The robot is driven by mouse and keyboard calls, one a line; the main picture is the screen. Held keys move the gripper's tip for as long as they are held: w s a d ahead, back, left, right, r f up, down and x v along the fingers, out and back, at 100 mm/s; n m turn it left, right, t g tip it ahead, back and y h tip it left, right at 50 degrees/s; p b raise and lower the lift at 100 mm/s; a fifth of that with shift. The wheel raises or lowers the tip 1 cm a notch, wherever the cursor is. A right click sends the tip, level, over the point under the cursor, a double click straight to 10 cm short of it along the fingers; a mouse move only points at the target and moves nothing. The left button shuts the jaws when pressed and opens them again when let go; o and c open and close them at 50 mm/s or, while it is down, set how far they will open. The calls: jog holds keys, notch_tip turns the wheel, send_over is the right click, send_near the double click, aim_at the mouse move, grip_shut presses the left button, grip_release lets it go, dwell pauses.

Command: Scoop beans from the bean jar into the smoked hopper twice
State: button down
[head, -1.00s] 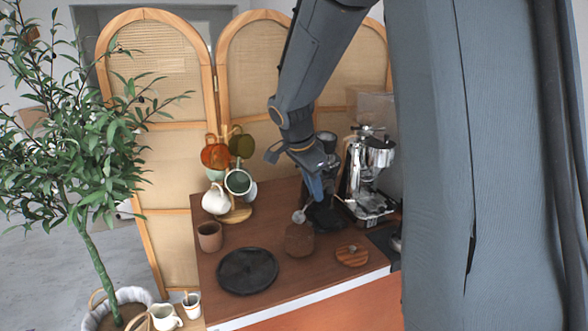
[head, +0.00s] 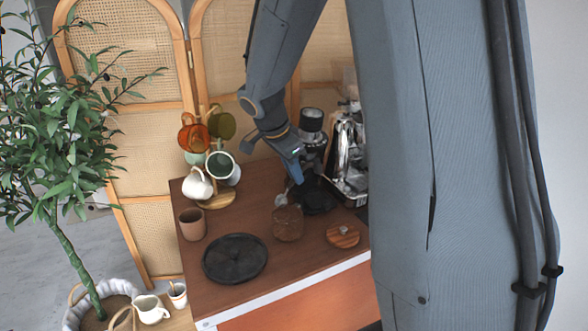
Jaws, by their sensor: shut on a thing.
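The bean jar (head: 288,224) is a squat brown vessel on the wooden counter; beans inside cannot be made out. My gripper (head: 296,179) is shut on a scoop (head: 282,199), whose pale round bowl shows just above and behind the jar's rim. I cannot tell whether the bowl holds beans or touches the rim. The smoked hopper (head: 311,120) is the dark cylinder on top of the grinder, behind and right of my gripper. My gripper hides part of the grinder's lower body.
A wooden lid with a knob (head: 342,237) lies right of the jar. A black round tray (head: 236,259) and a terracotta cup (head: 192,224) are on the left. A mug tree with hanging mugs (head: 216,200) stands behind. A chrome espresso machine (head: 347,150) is at right.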

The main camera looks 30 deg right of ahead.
notch_tip(320, 180, down, 2)
jog(key=shift+f+b, duration=0.1)
jog(key=shift+b, duration=0.3)
notch_tip(320, 180, down, 5)
jog(key=b, duration=0.5)
jog(key=shift+r, duration=0.25)
dwell(0.6)
jog(key=shift+r+p, duration=2.05)
jog(key=shift+r, duration=2.1)
jog(key=shift+f, duration=0.1)
